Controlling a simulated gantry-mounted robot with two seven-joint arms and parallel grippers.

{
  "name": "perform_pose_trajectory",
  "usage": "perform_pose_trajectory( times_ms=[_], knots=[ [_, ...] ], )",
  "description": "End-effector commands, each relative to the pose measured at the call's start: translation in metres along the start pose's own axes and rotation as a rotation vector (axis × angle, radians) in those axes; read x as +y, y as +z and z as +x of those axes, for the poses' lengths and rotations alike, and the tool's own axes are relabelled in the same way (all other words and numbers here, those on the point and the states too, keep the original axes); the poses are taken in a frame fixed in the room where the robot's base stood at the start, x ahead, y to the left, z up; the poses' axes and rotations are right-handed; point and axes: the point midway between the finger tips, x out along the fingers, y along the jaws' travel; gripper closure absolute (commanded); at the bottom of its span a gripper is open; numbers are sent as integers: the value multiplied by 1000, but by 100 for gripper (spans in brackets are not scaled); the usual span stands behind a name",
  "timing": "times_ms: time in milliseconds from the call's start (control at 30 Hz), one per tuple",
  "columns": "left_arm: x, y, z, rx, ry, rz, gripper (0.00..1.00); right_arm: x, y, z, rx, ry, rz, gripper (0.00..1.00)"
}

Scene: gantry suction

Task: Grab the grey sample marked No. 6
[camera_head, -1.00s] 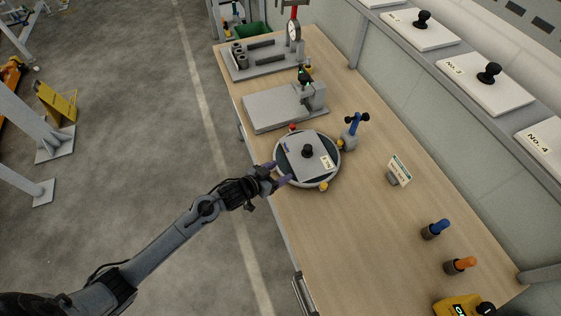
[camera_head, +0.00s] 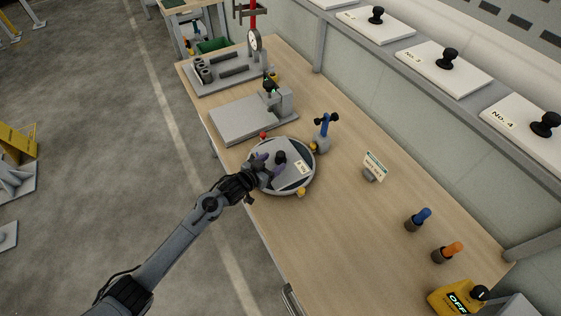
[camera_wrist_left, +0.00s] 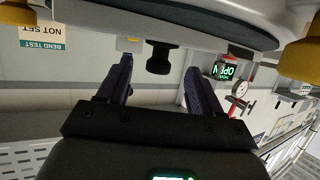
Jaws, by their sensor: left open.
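A grey square sample plate (camera_head: 291,174) with a black knob (camera_head: 281,157) lies on a round grey fixture (camera_head: 308,180) at the table's left edge. It carries a small white label (camera_head: 303,167) whose text is too small to read in the head view. My left gripper (camera_head: 267,168) is open, its purple fingers over the plate's near side, close to the knob. In the left wrist view, upside down, the knob (camera_wrist_left: 158,58) shows between the two spread fingers (camera_wrist_left: 160,86), beyond them, with no visible contact. My right gripper is in no view.
The fixture has yellow and red knobs round its rim. White plates with knobs (camera_head: 445,67) sit on the shelf at right.

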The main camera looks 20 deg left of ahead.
Motion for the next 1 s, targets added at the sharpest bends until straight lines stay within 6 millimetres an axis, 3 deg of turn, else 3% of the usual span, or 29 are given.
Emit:
perform_pose_trajectory(
  times_ms=[233, 567, 1000],
  knots=[
    [0, 1, 28, 1, -1, 0, 35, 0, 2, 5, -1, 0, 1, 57],
    [0, 1, 33, 0, 0, 0, 35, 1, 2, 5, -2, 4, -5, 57],
    [0, 2, 32, 0, 0, 0, 99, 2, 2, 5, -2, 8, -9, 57]
  ],
)
